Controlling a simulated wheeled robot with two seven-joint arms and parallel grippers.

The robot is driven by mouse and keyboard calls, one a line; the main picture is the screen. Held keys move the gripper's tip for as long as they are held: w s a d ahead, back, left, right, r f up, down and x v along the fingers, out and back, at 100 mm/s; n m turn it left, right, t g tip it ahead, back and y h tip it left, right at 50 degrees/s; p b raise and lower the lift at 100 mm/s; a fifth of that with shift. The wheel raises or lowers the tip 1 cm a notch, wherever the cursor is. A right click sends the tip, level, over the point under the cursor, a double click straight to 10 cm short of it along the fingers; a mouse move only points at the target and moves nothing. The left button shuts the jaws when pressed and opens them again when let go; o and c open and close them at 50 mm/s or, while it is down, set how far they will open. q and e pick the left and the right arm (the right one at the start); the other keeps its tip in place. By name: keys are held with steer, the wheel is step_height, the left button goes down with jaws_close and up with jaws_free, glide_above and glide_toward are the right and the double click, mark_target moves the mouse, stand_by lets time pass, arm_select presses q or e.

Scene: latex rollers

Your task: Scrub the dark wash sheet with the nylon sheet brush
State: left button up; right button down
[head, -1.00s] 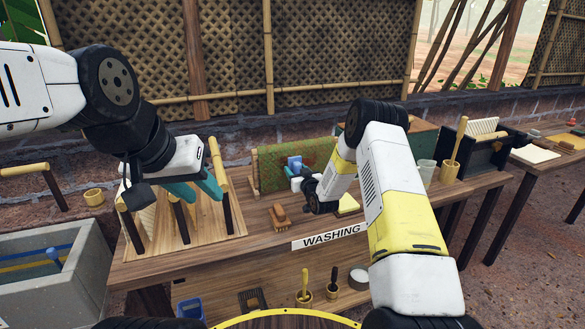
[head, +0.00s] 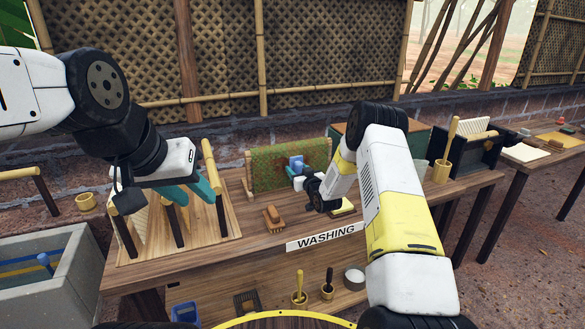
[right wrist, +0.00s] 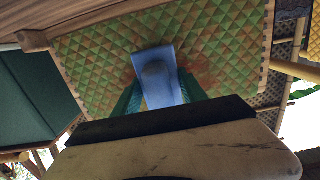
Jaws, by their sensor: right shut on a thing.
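A green quilted sheet (head: 270,170) with brown stains hangs on a bamboo rack on the washing table. It fills much of the right wrist view (right wrist: 95,55). My right gripper (head: 300,177) is shut on a blue brush (head: 297,163), which stands up against the front of the sheet. The brush also shows between the teal fingers in the right wrist view (right wrist: 157,82). The brush's face toward the sheet is hidden, so I cannot tell whether it touches. My left gripper (head: 191,192) is open and empty above the wooden rack at the left.
A brown brush (head: 272,216) lies on the table (head: 255,232) left of my right gripper. A wooden rack (head: 150,244) with dark posts stands below my left gripper. A yellow pad (head: 342,207) lies beside my right arm. A grey basin (head: 45,275) is at lower left.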

steer(key=shift+w+d, duration=0.2)
steer(key=shift+d, duration=0.35)
steer(key=shift+w+d, duration=0.2)
steer(key=shift+d, duration=0.35)
steer(key=shift+w+d, duration=0.2)
steer(key=shift+d, duration=0.5)
steer(key=shift+w+d, duration=0.15)
steer(key=shift+d, duration=0.5)
steer(key=shift+w+d, duration=0.25)
steer(key=shift+d, duration=0.4)
steer(key=shift+w+d, duration=0.25)
steer(key=shift+d, duration=0.35)
steer(key=shift+d, duration=0.15)
steer(key=shift+s, duration=0.1)
steer(key=shift+s+a, duration=0.15)
steer(key=shift+a, duration=0.7)
steer(key=shift+s+a, duration=0.15)
steer(key=shift+a, duration=0.65)
